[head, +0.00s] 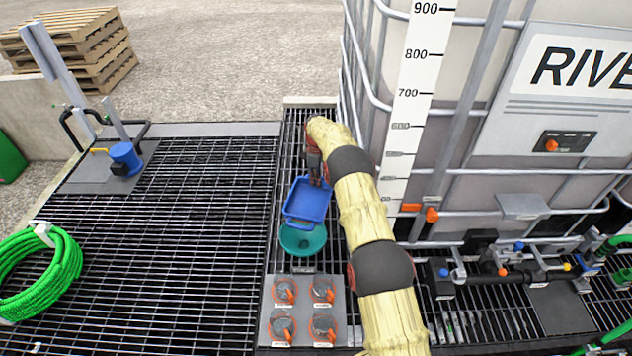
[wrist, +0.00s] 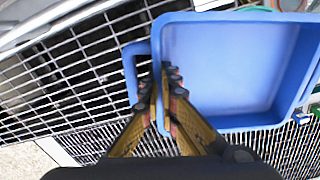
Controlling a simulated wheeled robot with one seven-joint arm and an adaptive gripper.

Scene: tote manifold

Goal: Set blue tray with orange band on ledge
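The blue tray (head: 306,202) is over the narrow grating strip beside the tank in the head view. Its open inside (wrist: 232,65) fills the upper right of the wrist view, and it looks empty. No orange band shows on it. My gripper (head: 316,172) is at the tray's far edge. In the wrist view my gripper (wrist: 159,92) has one finger on each side of the tray's handle-side wall, one of them within the handle loop, closed on it. I cannot tell whether the tray rests on anything. Which surface is the ledge is unclear.
A teal round bowl (head: 303,241) is right by the tray's near edge, partly covered. A panel (head: 303,308) with several orange-handled caps lies nearer. The caged tank (head: 480,130) blocks the right. The left grating (head: 190,220) is mostly clear, with a green hose coil (head: 62,265) at its edge.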

